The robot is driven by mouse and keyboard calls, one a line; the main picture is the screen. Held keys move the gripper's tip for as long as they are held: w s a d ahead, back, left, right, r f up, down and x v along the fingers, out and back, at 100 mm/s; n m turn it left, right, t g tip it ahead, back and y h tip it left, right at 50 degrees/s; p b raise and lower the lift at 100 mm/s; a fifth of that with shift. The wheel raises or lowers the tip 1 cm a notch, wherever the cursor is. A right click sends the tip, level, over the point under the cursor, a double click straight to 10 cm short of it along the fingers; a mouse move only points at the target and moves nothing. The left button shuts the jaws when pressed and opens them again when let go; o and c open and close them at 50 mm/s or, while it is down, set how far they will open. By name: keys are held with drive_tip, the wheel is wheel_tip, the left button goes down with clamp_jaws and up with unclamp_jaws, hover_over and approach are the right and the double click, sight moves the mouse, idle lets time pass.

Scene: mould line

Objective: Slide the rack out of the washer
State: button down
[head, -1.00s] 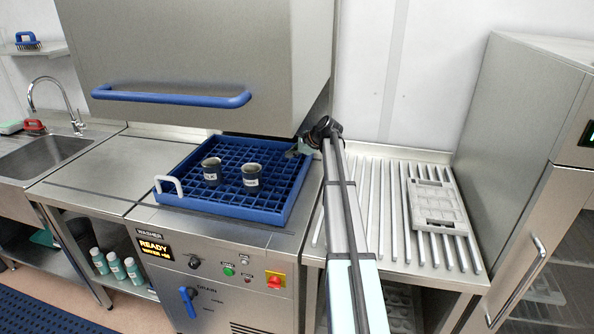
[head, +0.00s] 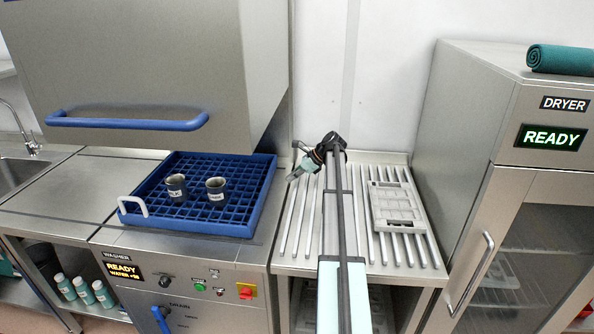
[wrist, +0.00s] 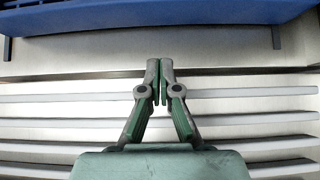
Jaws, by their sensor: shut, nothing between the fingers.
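The blue rack (head: 246,205) sits on the washer (head: 190,262) under its raised hood, with a white handle (head: 133,207) at its front left. Two dark labelled cups (head: 176,188) stand in its grid. My gripper (head: 289,180) is just right of the rack, above the left edge of the ribbed drain table. In the wrist view my gripper (wrist: 159,62) has its fingertips together with nothing between them. The rack's blue side wall (wrist: 160,17) runs across the top of that view, apart from the fingertips.
The ribbed drain table (head: 300,225) right of the washer holds a pale tray (head: 397,205) at its right side. The dryer (head: 500,140) stands beyond it. The washer hood's blue handle (head: 127,123) hangs over the rack. The plain counter (head: 60,190) at left is clear.

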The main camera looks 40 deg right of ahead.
sight(268, 187)
drive_tip(key=w+a+f, duration=0.1)
drive_tip(key=w+a+f+p, duration=0.1)
drive_tip(key=w, duration=0.1)
drive_tip(key=w+a+p, duration=0.1)
drive_tip(key=a, duration=0.1)
drive_tip(key=shift+w+f, duration=0.2)
drive_tip(key=shift+f, duration=0.2)
drive_tip(key=shift+w+a+f+p, duration=0.15)
drive_tip(key=shift+w+a+p, duration=0.15)
drive_tip(key=shift+w+a, duration=0.15)
